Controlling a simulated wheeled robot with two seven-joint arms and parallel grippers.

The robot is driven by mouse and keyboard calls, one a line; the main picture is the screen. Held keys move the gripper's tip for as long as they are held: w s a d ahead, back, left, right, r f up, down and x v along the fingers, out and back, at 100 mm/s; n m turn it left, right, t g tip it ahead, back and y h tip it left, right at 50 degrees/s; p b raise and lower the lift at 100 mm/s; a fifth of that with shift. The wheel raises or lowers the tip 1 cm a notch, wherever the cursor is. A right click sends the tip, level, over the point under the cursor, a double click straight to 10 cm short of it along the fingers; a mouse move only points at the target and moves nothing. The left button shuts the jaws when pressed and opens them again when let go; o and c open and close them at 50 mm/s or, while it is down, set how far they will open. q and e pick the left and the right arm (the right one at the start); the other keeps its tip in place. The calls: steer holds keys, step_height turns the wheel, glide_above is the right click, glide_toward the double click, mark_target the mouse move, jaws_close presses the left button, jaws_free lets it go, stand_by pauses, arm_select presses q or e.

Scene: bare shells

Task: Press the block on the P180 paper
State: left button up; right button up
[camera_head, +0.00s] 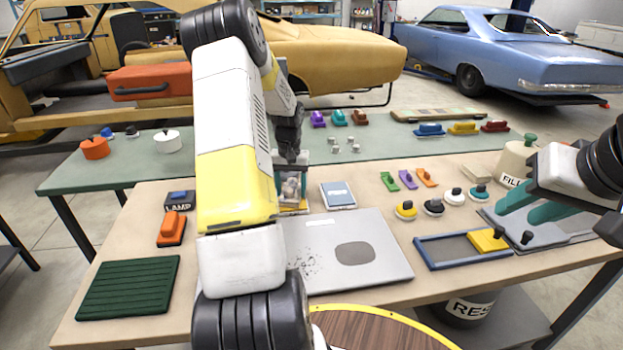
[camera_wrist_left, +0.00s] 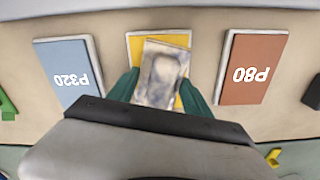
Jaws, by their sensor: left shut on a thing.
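My left gripper (camera_head: 291,185) is shut on a pale, mottled grey block (camera_wrist_left: 160,75), with a teal finger on each side of it. The block is over a yellow paper pad (camera_wrist_left: 134,46), which also shows under the gripper in the head view (camera_head: 293,209). No label shows on the yellow pad; the block covers most of it. Whether the block touches the pad I cannot tell. A blue pad marked P320 (camera_wrist_left: 68,70) and a red-brown pad marked P80 (camera_wrist_left: 252,68) lie on either side. My right gripper (camera_head: 530,205) is open, apart from the pads, at the right.
A grey panel (camera_head: 385,245) with a dark oval patch lies in front of the pads. A blue-framed tray (camera_head: 435,262) with a yellow block is right of it. A green ribbed mat (camera_head: 128,287) and an orange block (camera_head: 172,227) are at the left. Several round-knobbed pieces (camera_head: 433,207) stand at the right.

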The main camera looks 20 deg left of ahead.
mark_target(291, 184)
arm_select(q)
steer(key=shift+r, duration=3.45)
